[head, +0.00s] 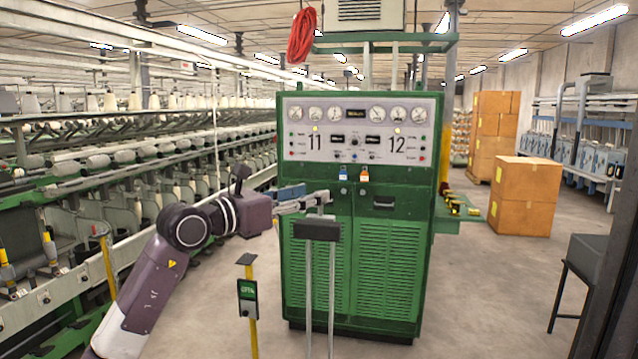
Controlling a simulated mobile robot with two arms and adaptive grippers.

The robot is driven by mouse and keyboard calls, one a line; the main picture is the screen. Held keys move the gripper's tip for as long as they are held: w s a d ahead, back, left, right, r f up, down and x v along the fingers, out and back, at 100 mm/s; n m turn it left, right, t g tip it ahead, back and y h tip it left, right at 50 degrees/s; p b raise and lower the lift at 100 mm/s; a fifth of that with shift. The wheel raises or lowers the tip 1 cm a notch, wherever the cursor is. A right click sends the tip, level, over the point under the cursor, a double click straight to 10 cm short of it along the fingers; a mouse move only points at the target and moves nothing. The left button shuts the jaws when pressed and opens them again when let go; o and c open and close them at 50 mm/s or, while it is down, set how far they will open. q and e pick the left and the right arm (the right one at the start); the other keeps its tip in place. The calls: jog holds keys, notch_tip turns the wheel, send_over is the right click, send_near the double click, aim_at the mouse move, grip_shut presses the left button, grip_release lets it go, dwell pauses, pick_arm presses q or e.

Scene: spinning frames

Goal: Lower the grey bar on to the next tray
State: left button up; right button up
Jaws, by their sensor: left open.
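My left arm comes in from the lower left, and its gripper (322,201) is open in front of the green machine cabinet. Just below the fingers is a dark grey bar-like block (316,230) on two thin upright rods. I cannot tell whether the fingers touch it, or whether it is the task's grey bar. No tray can be made out clearly. My right gripper is not in view.
The green cabinet (385,245) with gauges marked 11 and 12 stands behind the gripper. Spinning frames (90,190) run along the left. A yellow post with a green sign (247,295) stands near. Cardboard boxes (524,197) stand at the right.

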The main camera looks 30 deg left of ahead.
pick_arm(q)
jog(key=p+x, duration=0.1)
jog(key=x, duration=0.2)
jog(key=shift+w+d+f, duration=0.1)
jog(key=shift+w+d, duration=0.05)
jog(key=shift+w, duration=0.1)
jog(key=shift+w+d+f, duration=0.15)
jog(key=shift+w+f, duration=0.05)
jog(key=shift+w, duration=0.25)
jog(key=shift+s, duration=0.15)
jog(key=c, duration=0.9)
jog(key=shift+c, duration=1)
grip_shut()
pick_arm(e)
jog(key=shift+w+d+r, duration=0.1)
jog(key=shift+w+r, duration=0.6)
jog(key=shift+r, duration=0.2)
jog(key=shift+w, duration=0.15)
